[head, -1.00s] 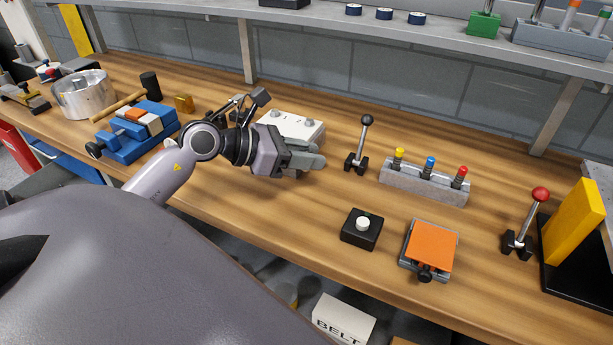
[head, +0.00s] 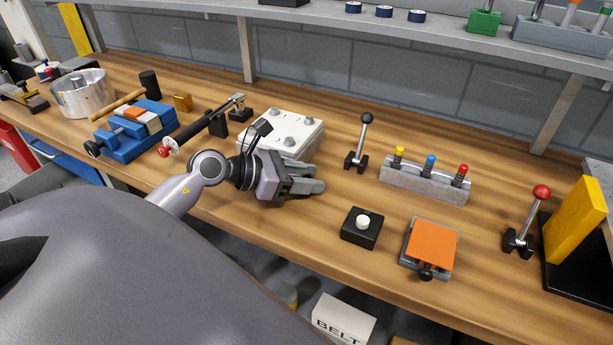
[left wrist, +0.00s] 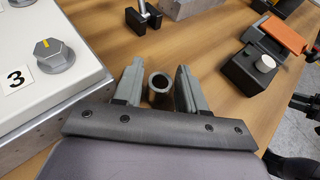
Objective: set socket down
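The socket (left wrist: 160,84) is a dark grey hollow cylinder, seen in the left wrist view with its open end facing the camera. It stands between the two fingers of my left gripper (left wrist: 158,88), with a narrow gap visible on each side. In the head view my left gripper (head: 317,178) is low over the wooden bench (head: 290,228), in front of the white control box. The socket is hidden there behind the fingers.
The white box with knobs (head: 307,132) is close behind my left gripper; it also shows in the left wrist view (left wrist: 85,55). A black lever (head: 362,142), a push-button box (head: 362,238) and an orange pedal (head: 432,245) stand to the right. Bare bench lies between.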

